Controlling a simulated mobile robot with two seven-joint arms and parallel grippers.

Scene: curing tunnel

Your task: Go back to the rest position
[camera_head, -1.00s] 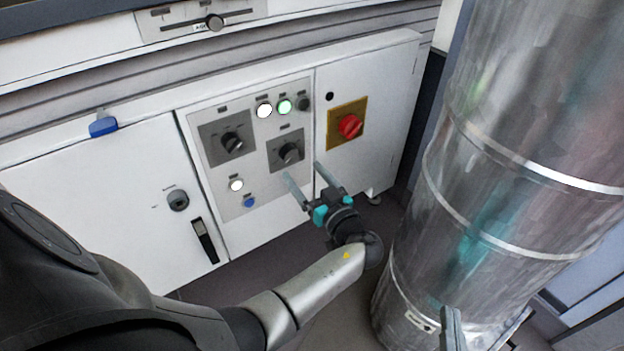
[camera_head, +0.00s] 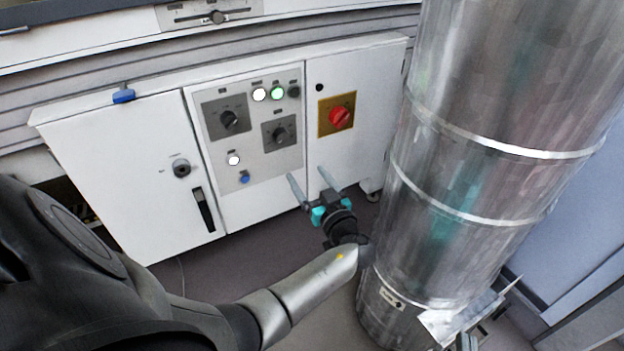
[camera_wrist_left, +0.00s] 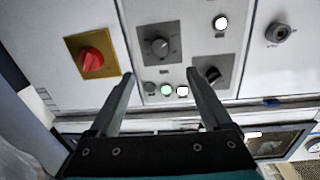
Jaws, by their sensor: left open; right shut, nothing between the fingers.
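In the head view my left gripper (camera_head: 307,176) is open and empty, in front of the lower part of the white control cabinet (camera_head: 250,208). In the left wrist view the two fingers of this gripper (camera_wrist_left: 158,76) stand apart, with the panel's knobs and lamps showing between and beyond them. My right gripper (camera_head: 466,341) shows only as a small grey piece at the bottom edge of the head view, shut and empty, in front of the metal duct's foot.
A large metal duct (camera_head: 470,185) stands close to the right of my left gripper. The cabinet carries a red rotary switch (camera_head: 340,117), black knobs (camera_head: 229,120), a lit green lamp (camera_head: 277,93) and white lamps. Dark floor (camera_head: 275,250) is clear below the cabinet.

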